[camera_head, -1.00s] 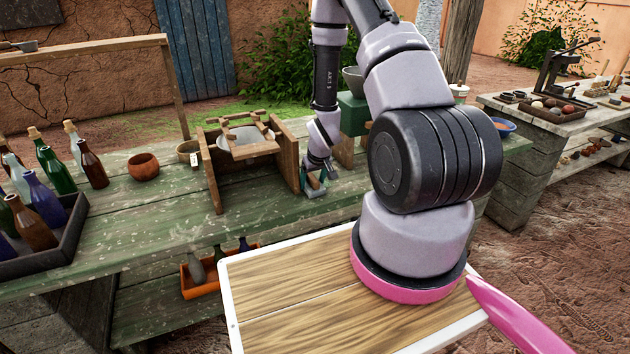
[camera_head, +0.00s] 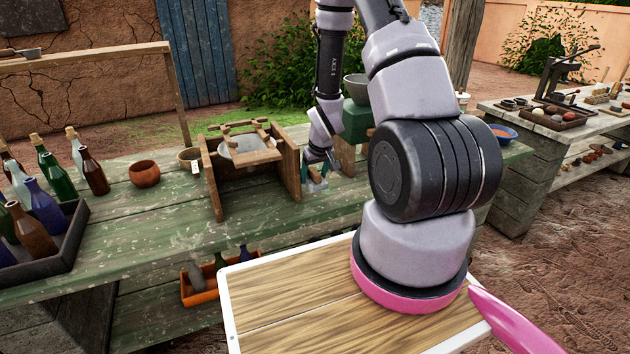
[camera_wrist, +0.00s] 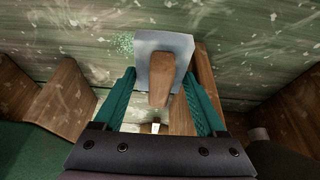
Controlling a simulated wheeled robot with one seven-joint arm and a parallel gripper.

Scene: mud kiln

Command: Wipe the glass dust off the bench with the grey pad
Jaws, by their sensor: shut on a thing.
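The grey pad (camera_wrist: 180,46) with a wooden handle (camera_wrist: 162,78) is in the upper middle of the wrist view. My gripper (camera_wrist: 160,92) has its green fingers on either side of the handle and is shut on it. In the head view my gripper (camera_head: 315,176) is just right of the wooden stand; the pad is small there. I cannot tell whether the pad touches the bench (camera_head: 130,235). A patch of pale green specks, which looks like the glass dust (camera_wrist: 123,43), lies left of the pad in the wrist view. Any dust under the pad is hidden.
The wooden stand (camera_head: 210,175) holding a bowl is close left of my gripper. A green box (camera_head: 356,120) stands behind, right of it. A brown bowl (camera_head: 144,173) and several bottles (camera_head: 95,172) are farther left. The bench front between stand and bottles is clear.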

